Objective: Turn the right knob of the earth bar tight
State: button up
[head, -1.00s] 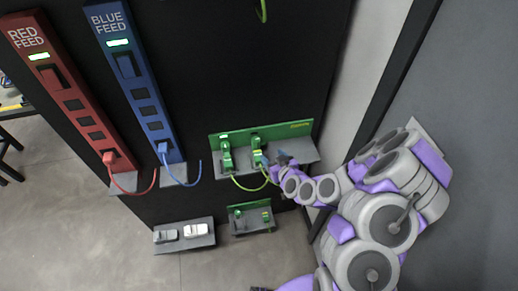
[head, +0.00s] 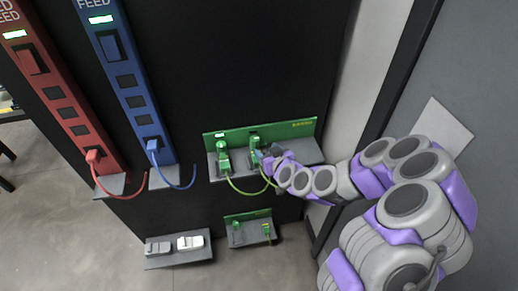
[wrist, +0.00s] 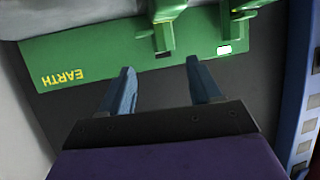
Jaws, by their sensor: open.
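The earth bar (head: 290,130) is a green strip above a grey shelf on the black panel, with two green clamp fittings. The right fitting (head: 254,142), nearer the EARTH lettering, has a green-yellow cable below it. The left fitting (head: 222,152) stands beside a lit indicator. The wrist view shows the bar (wrist: 100,55) upside down, with the right fitting (wrist: 163,30) ahead of my gripper (wrist: 161,70). My two blue fingers are apart and empty, roughly in line with that fitting. I cannot tell whether they touch it, or pick out its knob clearly. In the head view my gripper (head: 268,153) partly covers this spot.
The red feed (head: 60,90) and blue feed (head: 125,80) strips stand to the left, with looped cables. Lower shelves hold grey and white pieces (head: 190,242) and small green fittings (head: 266,230). A grey wall is close on my arm's right.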

aim_at(256, 143)
jog(key=x, duration=0.3)
jog(key=b+x, duration=0.1)
jog(key=x, duration=0.3)
jog(key=shift+s+a, duration=0.2)
jog(key=shift+a, duration=0.15)
jog(key=shift+w+f+b, duration=0.25)
jog(key=shift+w+b, duration=0.15)
jog(key=shift+w, duration=0.2)
jog(key=shift+a, duration=0.55)
jog(key=shift+d, duration=0.35)
jog(key=c, duration=0.5)
jog(key=shift+a, duration=0.1)
jog(key=c, duration=0.5)
jog(key=shift+c, duration=0.2)
